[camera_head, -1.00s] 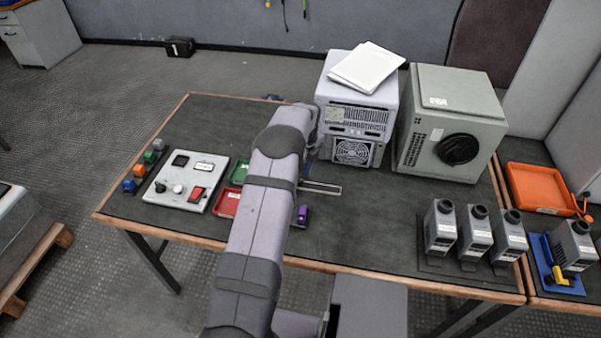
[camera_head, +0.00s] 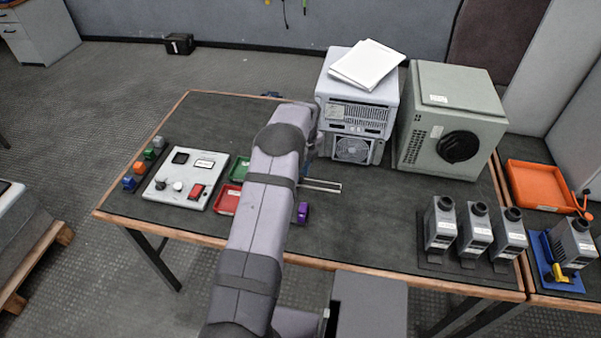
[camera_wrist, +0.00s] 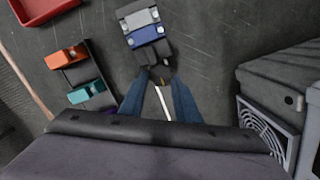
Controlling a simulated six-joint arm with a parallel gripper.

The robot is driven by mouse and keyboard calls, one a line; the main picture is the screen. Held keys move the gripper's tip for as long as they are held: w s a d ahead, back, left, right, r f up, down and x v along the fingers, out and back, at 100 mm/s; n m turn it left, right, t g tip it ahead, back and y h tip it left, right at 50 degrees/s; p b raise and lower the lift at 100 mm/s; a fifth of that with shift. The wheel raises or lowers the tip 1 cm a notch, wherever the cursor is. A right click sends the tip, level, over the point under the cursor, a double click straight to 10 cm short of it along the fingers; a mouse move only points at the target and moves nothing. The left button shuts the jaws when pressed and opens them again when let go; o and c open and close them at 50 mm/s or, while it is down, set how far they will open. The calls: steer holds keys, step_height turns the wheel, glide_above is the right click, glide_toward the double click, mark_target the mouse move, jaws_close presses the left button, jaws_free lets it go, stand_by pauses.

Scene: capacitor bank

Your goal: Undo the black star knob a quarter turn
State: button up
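In the wrist view, a black lobed knob (camera_wrist: 154,55) lies just beyond the fingertips of my gripper (camera_wrist: 157,77), next to a blue and light grey block (camera_wrist: 142,24). The two blue fingers stand apart, with the knob's near side at the gap between their tips. I cannot tell whether they touch it. A pale rod (camera_wrist: 163,104) shows between the fingers; it also shows in the head view (camera_head: 322,186). In the head view my arm hides the gripper and this knob.
A grey fan unit (camera_head: 352,117) and a green-grey cabinet with a large black dial (camera_head: 459,148) stand behind. A control panel (camera_head: 187,178) and red tray (camera_head: 227,200) lie left. A holder with orange and teal parts (camera_wrist: 76,72) sits nearby. The front-middle table is clear.

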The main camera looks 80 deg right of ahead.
steer(key=shift+c, duration=1)
steer(key=shift+n, duration=1.4)
steer(key=shift+d, duration=0.1)
steer(key=shift+d+n+y, duration=0.1)
steer(key=shift+n+y, duration=0.2)
steer(key=shift+n, duration=1.2)
